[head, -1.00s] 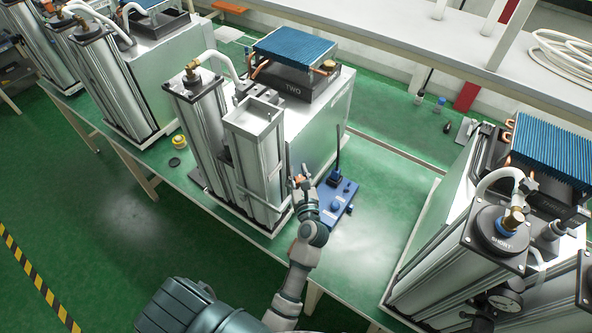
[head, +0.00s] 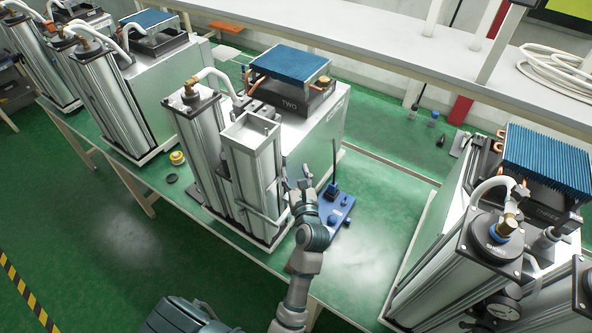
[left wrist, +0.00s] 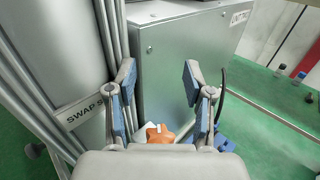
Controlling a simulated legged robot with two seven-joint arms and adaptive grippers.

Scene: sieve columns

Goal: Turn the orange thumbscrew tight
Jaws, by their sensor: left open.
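The orange thumbscrew (left wrist: 160,133) shows low in the left wrist view, beyond the palm and between the fingers, beside a white part. Its lower part is hidden by my wrist. My left gripper (left wrist: 158,78) is open, with blue-padded fingers spread and nothing held between them. In the head view my left gripper (head: 297,178) is just right of the open-topped column (head: 252,165) of unit TWO. I cannot make out the thumbscrew in the head view. My right gripper is in neither view.
A blue base (head: 337,205) with a thin dark upright rod sits right of my gripper on the green bench. The silver case (head: 318,135) of unit TWO stands behind. Unit THREE (head: 545,200) is at the right.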

